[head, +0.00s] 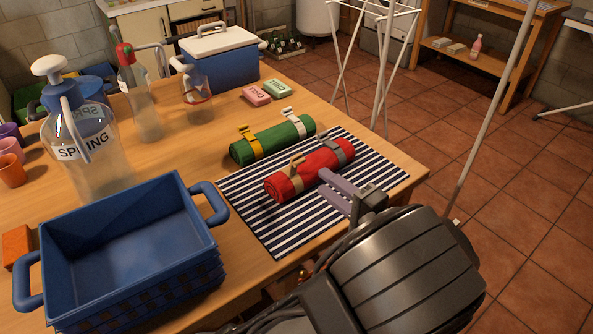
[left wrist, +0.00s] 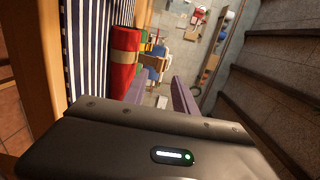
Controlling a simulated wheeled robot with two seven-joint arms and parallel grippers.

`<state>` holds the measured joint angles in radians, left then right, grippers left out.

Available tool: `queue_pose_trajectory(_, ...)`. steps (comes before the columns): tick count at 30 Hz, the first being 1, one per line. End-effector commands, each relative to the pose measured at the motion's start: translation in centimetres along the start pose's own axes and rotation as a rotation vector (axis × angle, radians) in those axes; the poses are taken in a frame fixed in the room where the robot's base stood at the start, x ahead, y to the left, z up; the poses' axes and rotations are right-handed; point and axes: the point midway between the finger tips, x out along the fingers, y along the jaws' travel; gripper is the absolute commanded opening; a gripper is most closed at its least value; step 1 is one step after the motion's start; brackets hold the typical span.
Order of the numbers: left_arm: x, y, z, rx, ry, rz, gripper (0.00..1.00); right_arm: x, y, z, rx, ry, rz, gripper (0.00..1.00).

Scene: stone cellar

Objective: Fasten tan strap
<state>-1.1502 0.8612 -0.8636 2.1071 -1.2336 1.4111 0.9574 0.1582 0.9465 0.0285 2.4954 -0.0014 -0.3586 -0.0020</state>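A red roll (head: 309,170) lies on a striped mat (head: 247,204) on the table. The tan strap (head: 295,179) goes around its near left part, and a tan end sticks up above the roll. A grey strap (head: 343,152) is around its other end. My left gripper (head: 321,184) is open and empty, its two purple fingers apart, just right of the red roll and pointing toward it. In the left wrist view, the red roll (left wrist: 124,62) and tan strap (left wrist: 150,58) show beyond the fingers. Whether a finger touches the roll, I cannot tell. My right gripper is in neither view.
A green roll (head: 273,138) with yellow and white straps lies behind the red one. A blue crate (head: 125,215) stands at the near left. A glass jar (head: 95,165), bottle (head: 142,110) and blue cooler (head: 222,62) stand further back. The mat is bare near its front corner.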

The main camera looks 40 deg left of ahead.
Motion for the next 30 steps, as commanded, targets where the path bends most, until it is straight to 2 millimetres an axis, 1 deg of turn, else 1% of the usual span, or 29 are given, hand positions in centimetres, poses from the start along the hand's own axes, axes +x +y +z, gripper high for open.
queue_pose_trajectory(8,0.0,-0.1,0.0,0.001,0.000,0.001,0.33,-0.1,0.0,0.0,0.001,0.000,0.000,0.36)
queue_pose_trajectory(11,0.4,-0.1,0.0,0.001,-0.002,0.001,0.33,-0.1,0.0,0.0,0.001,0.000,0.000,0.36)
queue_pose_trajectory(14,1.2,-0.1,0.0,0.001,-0.002,0.001,0.33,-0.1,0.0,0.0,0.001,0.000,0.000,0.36)
queue_pose_trajectory(17,2.6,0.0,0.1,0.002,-0.003,0.002,0.33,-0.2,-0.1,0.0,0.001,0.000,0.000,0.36)
queue_pose_trajectory(24,6.3,0.0,0.1,0.001,-0.005,0.002,0.33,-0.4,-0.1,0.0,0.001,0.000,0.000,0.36)
queue_pose_trajectory(27,7.3,0.0,0.1,0.001,-0.002,0.002,0.33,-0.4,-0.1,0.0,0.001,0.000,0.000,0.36)
queue_pose_trajectory(30,7.8,0.0,0.1,0.000,-0.003,0.002,0.33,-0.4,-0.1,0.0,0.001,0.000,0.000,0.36)
